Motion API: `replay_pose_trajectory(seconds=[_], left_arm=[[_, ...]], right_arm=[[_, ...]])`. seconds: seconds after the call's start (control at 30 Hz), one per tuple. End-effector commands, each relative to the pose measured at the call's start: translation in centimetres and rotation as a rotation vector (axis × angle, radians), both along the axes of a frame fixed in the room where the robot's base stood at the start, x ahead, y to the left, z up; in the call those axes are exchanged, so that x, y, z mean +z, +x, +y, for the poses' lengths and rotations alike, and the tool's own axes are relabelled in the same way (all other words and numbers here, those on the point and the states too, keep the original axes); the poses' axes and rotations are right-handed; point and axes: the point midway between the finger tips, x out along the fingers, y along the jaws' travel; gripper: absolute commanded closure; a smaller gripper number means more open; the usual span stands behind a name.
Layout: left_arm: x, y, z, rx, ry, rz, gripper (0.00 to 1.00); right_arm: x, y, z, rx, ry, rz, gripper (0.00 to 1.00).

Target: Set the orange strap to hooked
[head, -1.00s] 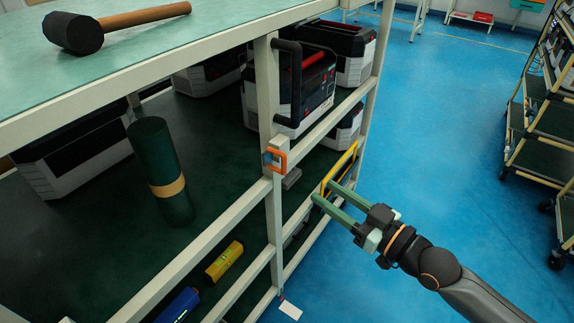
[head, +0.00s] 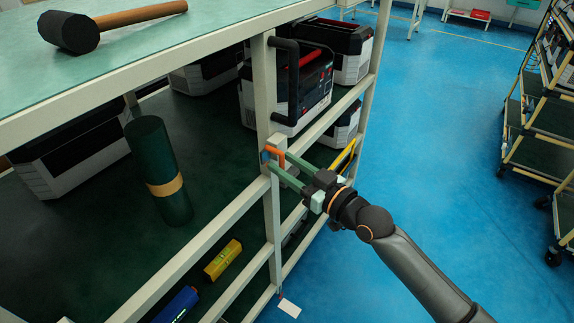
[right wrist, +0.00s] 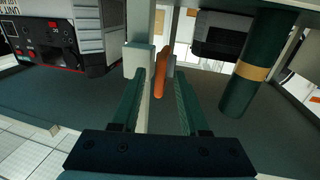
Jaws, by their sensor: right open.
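The orange strap (head: 274,151) is a small orange loop on the cream front post of the rack, beside a small blue part. In the right wrist view the strap (right wrist: 161,72) hangs as an upright orange piece between the two finger lines. My right gripper (head: 279,164) is open, its two green fingers reaching the post from the right, tips close to the strap. In the right wrist view the gripper (right wrist: 160,80) shows a clear gap around the strap; I cannot tell whether a finger touches it. The strap's lower end is partly hidden by the fingers in the head view. My left gripper is not seen.
The rack post (head: 265,95) and shelf rails stand close to my fingers. A black-handled case (head: 314,95) sits behind the post. A dark green cylinder (head: 150,150) stands on the shelf at left. A white tag (head: 289,308) hangs low.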

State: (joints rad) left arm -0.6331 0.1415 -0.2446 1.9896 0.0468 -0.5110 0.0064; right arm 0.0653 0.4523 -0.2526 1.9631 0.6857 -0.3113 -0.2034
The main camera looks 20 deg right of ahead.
Motion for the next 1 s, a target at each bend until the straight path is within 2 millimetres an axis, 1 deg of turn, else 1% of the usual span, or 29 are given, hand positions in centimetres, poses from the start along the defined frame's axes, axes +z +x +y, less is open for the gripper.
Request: replay_pose_trajectory(seconds=[0.2, 0.5, 0.6, 1.0], left_arm=[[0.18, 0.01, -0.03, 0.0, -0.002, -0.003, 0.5], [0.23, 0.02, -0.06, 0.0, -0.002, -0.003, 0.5], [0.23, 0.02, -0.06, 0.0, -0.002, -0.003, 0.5], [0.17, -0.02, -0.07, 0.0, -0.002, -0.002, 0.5]], right_arm=[[-0.03, 0.0, 0.01, 0.0, 0.0, 0.001, 0.57], [-0.03, -0.03, -0.01, 0.0, 0.0, 0.001, 0.91], [-0.03, -0.03, -0.01, 0.0, 0.0, 0.001, 1.0], [-0.04, -0.04, -0.02, 0.0, 0.0, 0.001, 1.0]])
